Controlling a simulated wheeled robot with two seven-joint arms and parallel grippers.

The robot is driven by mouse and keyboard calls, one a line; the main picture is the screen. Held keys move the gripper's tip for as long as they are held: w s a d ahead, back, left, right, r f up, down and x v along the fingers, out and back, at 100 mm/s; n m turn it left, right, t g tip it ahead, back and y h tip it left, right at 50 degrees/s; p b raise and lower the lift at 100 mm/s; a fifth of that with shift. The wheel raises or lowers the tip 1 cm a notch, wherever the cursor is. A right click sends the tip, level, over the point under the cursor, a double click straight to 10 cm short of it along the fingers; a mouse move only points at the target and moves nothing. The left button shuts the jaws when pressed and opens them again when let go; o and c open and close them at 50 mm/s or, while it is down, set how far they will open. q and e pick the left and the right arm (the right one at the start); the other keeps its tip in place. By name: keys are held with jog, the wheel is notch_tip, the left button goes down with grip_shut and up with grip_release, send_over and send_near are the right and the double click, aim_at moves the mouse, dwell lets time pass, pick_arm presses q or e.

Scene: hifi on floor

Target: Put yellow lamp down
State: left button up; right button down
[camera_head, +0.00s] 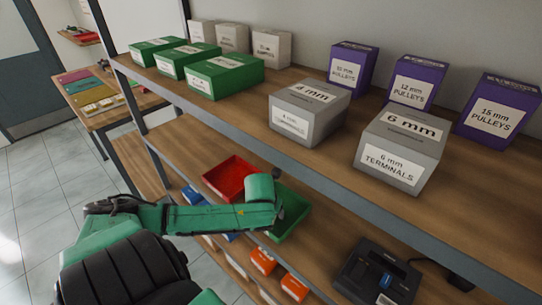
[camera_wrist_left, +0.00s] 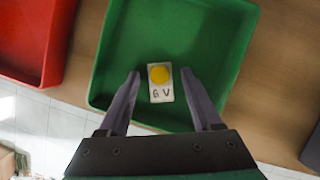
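The yellow lamp (camera_wrist_left: 161,93) is a small pale card with a yellow disc and the marking "6 V". In the left wrist view it lies in the green tray (camera_wrist_left: 232,60), below and between the fingers of my left gripper (camera_wrist_left: 161,73). The fingers are open, with a gap on each side of the lamp. In the head view my left arm reaches over the lower shelf to the green tray (camera_head: 297,222); the arm hides the lamp and most of the gripper there. My right gripper is not in view.
A red tray (camera_head: 229,174) stands left of the green tray. A dark device (camera_head: 378,272) stands to the right on the lower shelf. Orange bins (camera_head: 263,261) sit below.

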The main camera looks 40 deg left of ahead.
pick_arm(q)
jog(key=shift+s+r, duration=0.1)
jog(key=shift+s, duration=0.05)
jog(key=shift+d+r, duration=0.1)
jog(key=shift+r, duration=0.05)
jog(key=p+v, duration=0.1)
jog(key=p, duration=0.1)
jog(key=p+v, duration=0.2)
jog(key=shift+r+p, duration=0.4)
jog(key=v, duration=0.8)
jog(key=shift+s, duration=0.2)
